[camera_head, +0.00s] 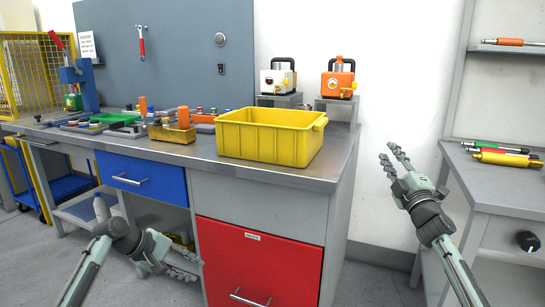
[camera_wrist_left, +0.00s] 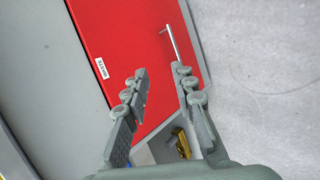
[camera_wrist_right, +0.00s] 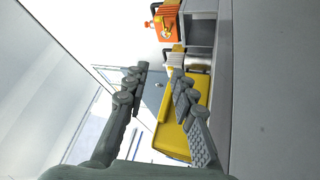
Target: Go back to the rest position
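My left gripper (camera_head: 188,267) is low in front of the bench, beside the red drawer. In the left wrist view its fingers (camera_wrist_left: 158,83) are apart with nothing between them, and the red drawer front (camera_wrist_left: 130,40) shows beyond. My right gripper (camera_head: 396,160) is raised between the bench and the right-hand table, touching neither. In the right wrist view its fingers (camera_wrist_right: 158,80) are apart and empty, with the yellow bin beyond them.
A yellow bin (camera_head: 250,143) stands at the right end of the metal bench (camera_head: 200,155). A white pump (camera_head: 277,78) and an orange pump (camera_head: 338,79) stand behind it. A grey table (camera_head: 510,190) with tools is at the right. Floor (camera_head: 375,285) is clear between them.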

